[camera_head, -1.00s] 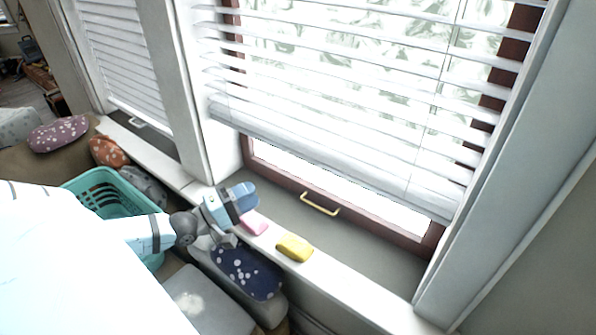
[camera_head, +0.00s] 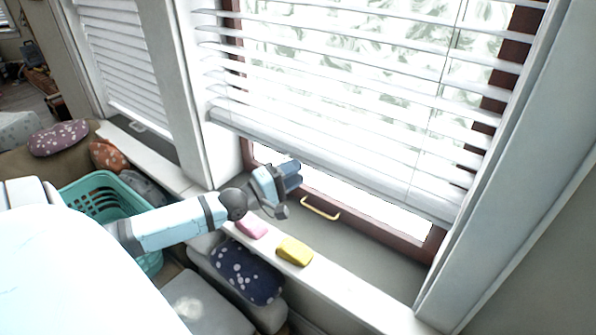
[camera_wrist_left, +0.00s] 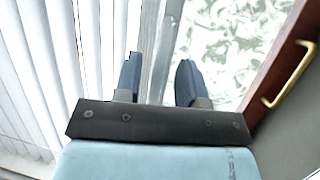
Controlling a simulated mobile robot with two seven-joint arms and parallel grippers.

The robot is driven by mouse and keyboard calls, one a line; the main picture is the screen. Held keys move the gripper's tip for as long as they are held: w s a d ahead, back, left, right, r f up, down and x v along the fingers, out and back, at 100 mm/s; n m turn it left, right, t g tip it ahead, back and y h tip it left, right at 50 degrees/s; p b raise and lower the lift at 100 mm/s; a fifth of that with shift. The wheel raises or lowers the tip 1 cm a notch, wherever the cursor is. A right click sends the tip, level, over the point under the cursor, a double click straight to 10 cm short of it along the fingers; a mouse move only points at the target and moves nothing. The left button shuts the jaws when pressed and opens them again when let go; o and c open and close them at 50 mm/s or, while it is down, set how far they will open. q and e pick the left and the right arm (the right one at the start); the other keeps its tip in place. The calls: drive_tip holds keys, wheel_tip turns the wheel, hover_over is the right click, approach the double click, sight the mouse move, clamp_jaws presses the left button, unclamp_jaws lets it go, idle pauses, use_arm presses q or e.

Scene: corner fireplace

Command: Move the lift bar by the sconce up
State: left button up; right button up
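A white blind hangs over the window, and its bottom rail (camera_head: 330,168) is the bar along its lower edge. The rail (camera_wrist_left: 158,45) runs lengthwise in the left wrist view. A brass handle (camera_head: 320,208) sits on the brown sash below it, and shows at the right in the wrist view (camera_wrist_left: 290,75). My left gripper (camera_head: 291,175) is just below the rail, left of the handle. Its fingers (camera_wrist_left: 158,75) are apart, and the rail appears in line with the gap between them. I cannot tell whether they touch it. No sconce and no right gripper show.
A teal basket (camera_head: 85,190) and a dark dotted cushion (camera_head: 247,274) are nearby. A second blind (camera_head: 122,60) hangs at the left.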

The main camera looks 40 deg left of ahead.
use_arm(q)
drive_tip(key=shift+w+d+r, duration=0.15)
drive_tip(key=shift+w+d, duration=0.05)
drive_tip(key=shift+w, duration=0.45)
use_arm(e)
drive_tip(key=shift+a, duration=0.2)
use_arm(q)
drive_tip(key=shift+c, duration=0.5)
use_arm(e)
drive_tip(key=shift+s, duration=0.15)
use_arm(q)
clamp_jaws()
use_arm(e)
drive_tip(key=shift+s+d+f, duration=0.15)
drive_tip(key=shift+f, duration=0.05)
use_arm(q)
drive_tip(key=shift+r, duration=0.15)
use_arm(e)
drive_tip(key=shift+r, duration=0.1)
